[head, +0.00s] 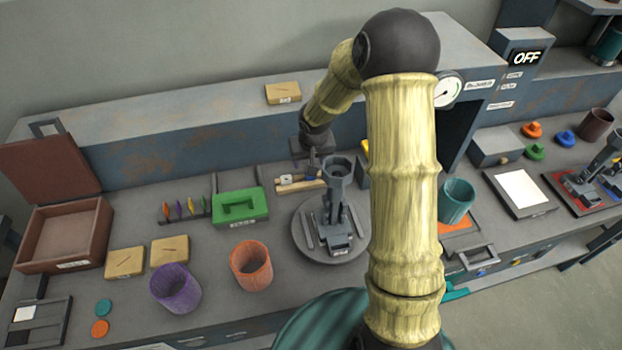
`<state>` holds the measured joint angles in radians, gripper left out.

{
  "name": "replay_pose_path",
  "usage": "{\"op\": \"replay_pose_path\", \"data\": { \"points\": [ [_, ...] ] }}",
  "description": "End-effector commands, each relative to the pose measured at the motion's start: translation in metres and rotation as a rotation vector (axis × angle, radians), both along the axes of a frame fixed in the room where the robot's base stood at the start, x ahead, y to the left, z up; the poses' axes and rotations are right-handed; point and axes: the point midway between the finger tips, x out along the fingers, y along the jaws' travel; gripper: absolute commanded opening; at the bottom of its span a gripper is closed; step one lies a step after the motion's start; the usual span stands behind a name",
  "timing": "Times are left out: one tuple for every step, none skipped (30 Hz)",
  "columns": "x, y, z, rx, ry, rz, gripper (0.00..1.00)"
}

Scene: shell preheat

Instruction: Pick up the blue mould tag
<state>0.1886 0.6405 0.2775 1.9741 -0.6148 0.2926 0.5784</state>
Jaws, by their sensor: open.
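My gripper (311,162) is open, pointing down over a small wooden rack (312,184) near the back of the bench. Small pale and dark pieces sit on this rack, close to or between the fingertips. They are too small and partly covered for me to tell whether one is the blue mould tag. I cannot tell whether the fingers touch anything. A blue knobbed piece (566,138) lies far right, beside an orange one (532,130) and a green one (535,151). I cannot tell whether it is a tag.
A grey clamp-like stand (338,205) on a round plate (303,243) is just in front of my gripper. A green box (240,207) stands left of the rack. Orange (251,268), purple (175,290) and teal (456,202) cups stand around. My arm hides part of the bench.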

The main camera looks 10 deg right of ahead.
Motion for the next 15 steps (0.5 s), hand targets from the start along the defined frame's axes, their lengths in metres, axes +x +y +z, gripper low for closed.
{"op": "replay_pose_path", "data": {
  "points": [
    [0.000, 0.000, 0.000, 0.000, 0.000, 0.000, 0.56],
    [0.000, 0.000, -0.001, 0.000, 0.001, 0.000, 0.56],
    [0.001, 0.000, -0.004, 0.000, 0.001, 0.001, 0.56],
    [0.002, 0.000, -0.006, 0.000, 0.002, 0.001, 0.56],
    [0.002, 0.000, -0.009, -0.001, 0.002, 0.002, 0.56],
    [0.003, 0.000, -0.014, 0.000, 0.002, 0.000, 0.56],
    [0.004, 0.000, -0.016, 0.000, 0.002, 0.000, 0.56],
    [0.005, 0.000, -0.019, 0.000, 0.002, 0.001, 0.56],
    [0.006, -0.001, -0.021, 0.000, 0.002, 0.001, 0.56],
    [0.006, -0.001, -0.022, 0.000, 0.001, 0.001, 0.56],
    [0.007, -0.001, -0.023, 0.000, 0.000, 0.001, 0.56],
    [0.007, -0.001, -0.022, 0.000, -0.001, 0.000, 0.56],
    [0.007, -0.001, -0.022, 0.000, -0.001, 0.000, 0.56],
    [0.007, -0.001, -0.022, 0.000, -0.001, 0.000, 0.56],
    [0.007, -0.001, -0.022, 0.000, 0.000, 0.000, 0.56]
  ]
}}
